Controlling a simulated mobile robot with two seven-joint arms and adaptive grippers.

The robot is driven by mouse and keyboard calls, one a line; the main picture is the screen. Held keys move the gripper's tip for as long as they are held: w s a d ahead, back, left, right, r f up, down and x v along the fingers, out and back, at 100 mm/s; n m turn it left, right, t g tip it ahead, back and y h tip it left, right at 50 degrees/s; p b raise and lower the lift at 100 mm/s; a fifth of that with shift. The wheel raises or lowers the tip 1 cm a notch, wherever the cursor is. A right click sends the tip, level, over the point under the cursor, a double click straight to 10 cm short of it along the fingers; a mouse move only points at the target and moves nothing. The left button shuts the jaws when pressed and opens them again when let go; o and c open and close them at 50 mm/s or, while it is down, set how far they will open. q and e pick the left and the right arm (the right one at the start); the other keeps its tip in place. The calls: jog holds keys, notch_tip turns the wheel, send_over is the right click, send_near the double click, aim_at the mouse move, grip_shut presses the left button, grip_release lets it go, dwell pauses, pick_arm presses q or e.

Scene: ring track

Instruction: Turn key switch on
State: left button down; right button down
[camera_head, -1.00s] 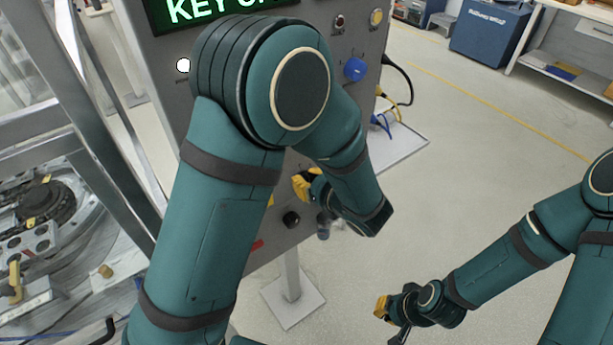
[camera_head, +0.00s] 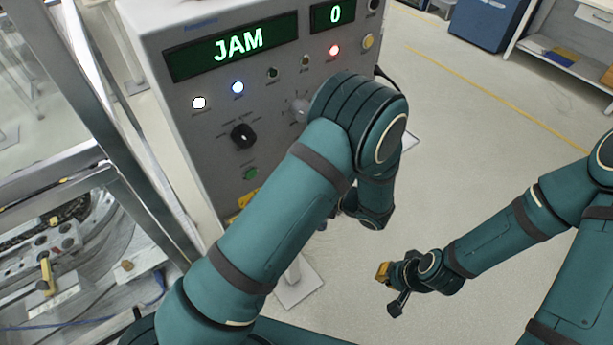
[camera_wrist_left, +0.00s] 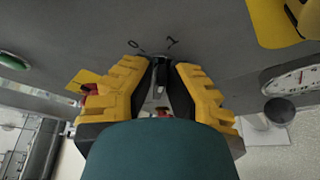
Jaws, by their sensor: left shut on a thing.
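The key switch (camera_wrist_left: 161,74) is on the grey panel in the left wrist view, with the marks 0 and 1 beside it. My left gripper (camera_wrist_left: 160,88) has its two yellow fingers on either side of the key, shut on it. The key's exact angle is hard to tell. In the head view the left arm hides the key switch and this gripper. My right gripper (camera_head: 389,286) hangs low over the floor at the right, open and empty.
The grey control box (camera_head: 185,140) has a display (camera_head: 235,45) reading JAM and a counter (camera_head: 333,14) reading 0. A black knob (camera_head: 243,136) and lit lamps are on its face. A metal frame (camera_head: 110,120) stands at left.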

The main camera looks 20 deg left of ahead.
pick_arm(q)
jog(key=shift+s+a+f+m+y+p, duration=0.1)
jog(key=shift+f+m+y+p, duration=0.1)
jog(key=shift+m, duration=0.15)
jog(key=shift+s+a+f+m+y+p, duration=0.1)
jog(key=shift+m+y+p, duration=0.1)
jog(key=shift+m, duration=0.15)
jog(key=shift+g, duration=0.3)
jog(key=c, duration=1.3)
grip_release()
jog(key=shift+c, duration=0.2)
jog(key=shift+o, duration=1.3)
jog(key=shift+r, duration=0.1)
jog(key=shift+w, duration=0.1)
